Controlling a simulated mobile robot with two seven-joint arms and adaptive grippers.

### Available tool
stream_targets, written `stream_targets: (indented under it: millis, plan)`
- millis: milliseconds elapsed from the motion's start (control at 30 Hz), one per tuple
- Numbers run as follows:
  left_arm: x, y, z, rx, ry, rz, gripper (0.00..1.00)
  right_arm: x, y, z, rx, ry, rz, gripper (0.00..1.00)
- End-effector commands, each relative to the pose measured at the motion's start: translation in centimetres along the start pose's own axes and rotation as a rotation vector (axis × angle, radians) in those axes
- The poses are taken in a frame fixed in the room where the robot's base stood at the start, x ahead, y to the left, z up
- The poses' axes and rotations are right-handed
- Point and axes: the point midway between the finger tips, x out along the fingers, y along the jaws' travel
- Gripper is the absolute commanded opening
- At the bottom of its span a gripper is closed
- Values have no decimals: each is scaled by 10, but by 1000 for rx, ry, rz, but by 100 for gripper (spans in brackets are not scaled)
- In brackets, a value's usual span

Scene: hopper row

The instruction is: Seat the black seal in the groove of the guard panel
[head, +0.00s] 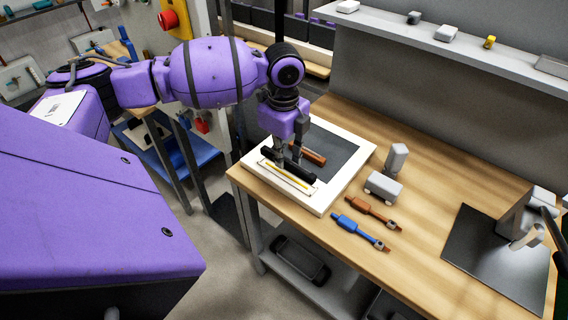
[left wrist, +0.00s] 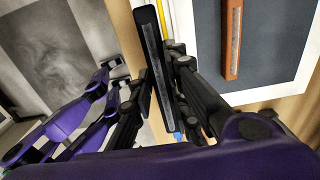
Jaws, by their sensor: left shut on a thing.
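The guard panel (head: 350,179) lies on the wooden bench, a white frame around a dark grey centre. A thin yellow strip (head: 287,176) runs along a slot near its front-left edge; whether this is the groove I cannot tell. My left gripper (head: 283,158) is shut on the black seal (head: 300,174), a long straight bar, over that edge beside the yellow strip. In the left wrist view the seal (left wrist: 150,45) stands between the fingers, with the yellow strip (left wrist: 166,18) alongside. I cannot tell whether the seal touches the panel.
An orange-brown bar (head: 313,154) lies on the panel's dark centre. To the right are grey blocks (head: 383,187), a brown tool (head: 368,209) and a blue tool (head: 355,229). A dark mat (head: 490,255) lies at the right. A grey shelf (head: 470,58) runs behind the bench.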

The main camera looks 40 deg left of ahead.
Motion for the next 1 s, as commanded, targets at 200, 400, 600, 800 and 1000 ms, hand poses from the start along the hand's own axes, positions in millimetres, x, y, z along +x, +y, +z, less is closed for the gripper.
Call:
stream_targets:
  millis: [200,400,600,800,1000]
  plan:
    - [16,-10,9,0,1,-2,0,0,5,5,-6,-6,6,40]
    - [36,-15,15,1,1,2,0,0,6,8,-12,-10,6,40]
    - [55,-15,15,2,0,-3,0,0,7,9,-14,-11,6,40]
    - [54,-15,15,1,0,-3,0,0,6,7,-13,-8,5,40]
    - [58,-15,15,1,0,-2,22,1,3,6,-5,-6,3,40]
